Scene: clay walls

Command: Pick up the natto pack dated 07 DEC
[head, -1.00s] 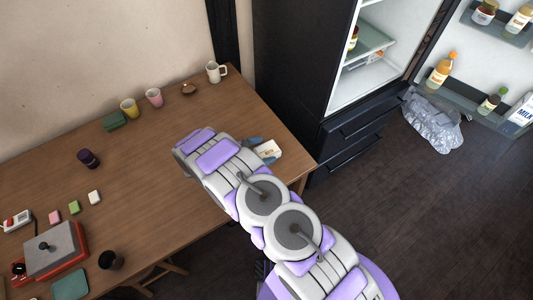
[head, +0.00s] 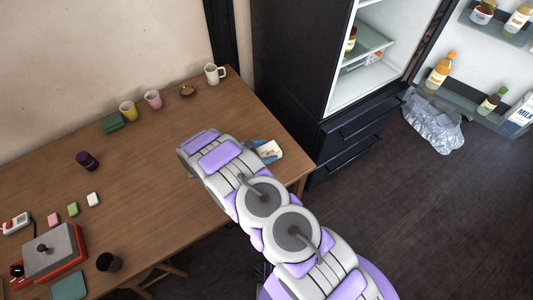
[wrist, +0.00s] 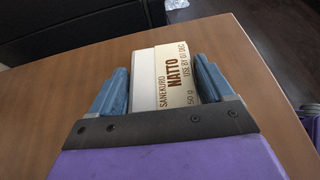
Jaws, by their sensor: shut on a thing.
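A white natto pack (wrist: 165,80) with a tan label printed "SANEKURO NATTO" and a use-by line ending in DEC is in the wrist view. The day digits are too small to read surely. My gripper (wrist: 161,72) is shut on the pack, with a blue-grey finger on each side. In the head view the pack (head: 271,151) is at the table's right end, and my gripper (head: 262,149) is partly hidden behind my arm. I cannot tell whether the pack touches the table.
The wooden table (head: 150,180) holds cups, a mug (head: 214,73), a dark jar (head: 87,161), small coloured blocks and a red-and-grey device (head: 52,252). The open fridge (head: 300,80) stands to the right. A crumpled grey bag (head: 433,120) lies on the floor.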

